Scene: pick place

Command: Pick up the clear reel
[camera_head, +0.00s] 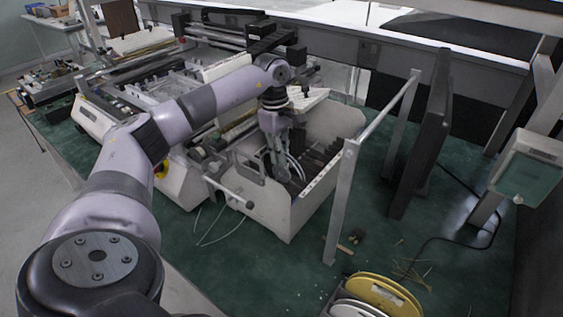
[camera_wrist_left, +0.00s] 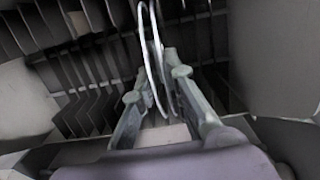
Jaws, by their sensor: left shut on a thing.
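The clear reel (camera_head: 295,166) shows as thin pale curved rims in the white slotted machine bin. In the left wrist view the reel (camera_wrist_left: 151,45) stands on edge, its two thin rims running down between my fingers. My left gripper (camera_head: 281,170) reaches down into the bin from above, and its fingers (camera_wrist_left: 157,86) are shut on the reel from both sides. The lower part of the reel is partly hidden by the fingers in the head view. My right gripper is not in view.
Dark upright dividers (camera_wrist_left: 90,80) line the bin close around the reel. The bin's white front wall (camera_head: 275,212) is beside the gripper. A metal post frame (camera_head: 341,205) stands to the right.

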